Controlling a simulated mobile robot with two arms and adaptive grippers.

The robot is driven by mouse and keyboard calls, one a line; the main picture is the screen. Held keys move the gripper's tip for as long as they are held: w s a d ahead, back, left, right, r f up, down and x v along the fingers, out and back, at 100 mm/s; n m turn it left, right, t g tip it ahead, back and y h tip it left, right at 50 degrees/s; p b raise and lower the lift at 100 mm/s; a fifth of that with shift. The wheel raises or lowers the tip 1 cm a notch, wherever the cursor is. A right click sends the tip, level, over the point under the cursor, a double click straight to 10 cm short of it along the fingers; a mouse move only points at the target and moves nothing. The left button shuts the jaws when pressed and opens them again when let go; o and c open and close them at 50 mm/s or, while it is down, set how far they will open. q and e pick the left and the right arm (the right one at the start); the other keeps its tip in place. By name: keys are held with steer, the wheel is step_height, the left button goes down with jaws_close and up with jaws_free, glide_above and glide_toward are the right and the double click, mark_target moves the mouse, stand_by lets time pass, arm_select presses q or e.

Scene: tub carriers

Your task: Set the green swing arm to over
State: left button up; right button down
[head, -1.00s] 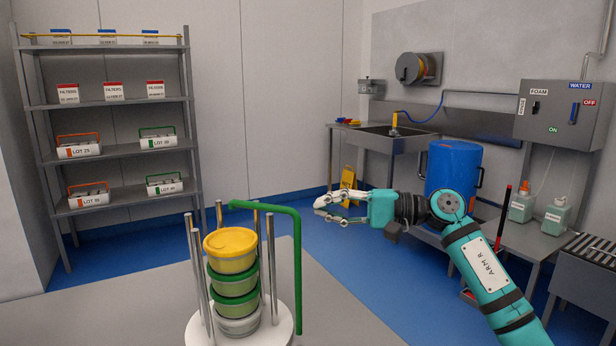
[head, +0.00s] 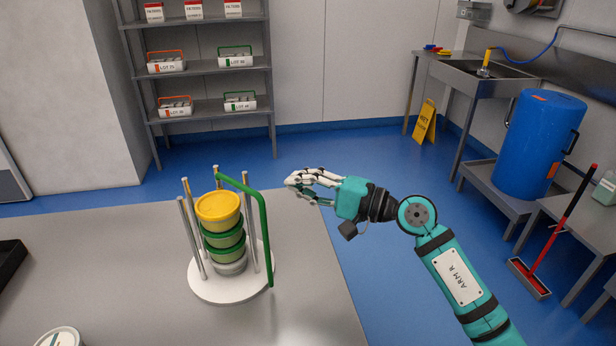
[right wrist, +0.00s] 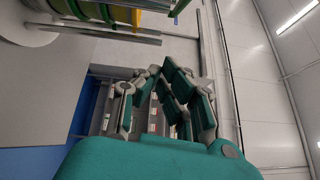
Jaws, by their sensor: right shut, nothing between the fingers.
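The tub carrier has a round white base (head: 208,289) and several upright metal posts. A yellow-lidded tub (head: 218,207) tops its stack, above green-rimmed tubs (head: 224,240) and a grey one (head: 230,268). The green swing arm (head: 266,240) rises at the carrier's right side, bends, and runs back-left behind the yellow lid, seemingly beside the stack rather than across it. My right gripper (head: 292,184) is shut and empty, right of the swing arm's bend and apart from it. Its fingers (right wrist: 160,80) fill the right wrist view's middle. My left gripper is out of view.
The carrier stands on a grey table (head: 120,240). A white round lid (head: 62,337) and a dark tray (head: 10,262) lie at the left. Shelving (head: 200,108) stands behind. A blue drum (head: 538,145) and a sink (head: 485,75) are at the right.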

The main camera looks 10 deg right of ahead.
arm_select(q)
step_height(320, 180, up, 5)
steer(key=p, duration=0.4)
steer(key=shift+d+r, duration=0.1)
arm_select(e)
steer(key=a, duration=0.8)
steer(key=shift+w+r, duration=0.35)
steer(key=shift+w, duration=0.1)
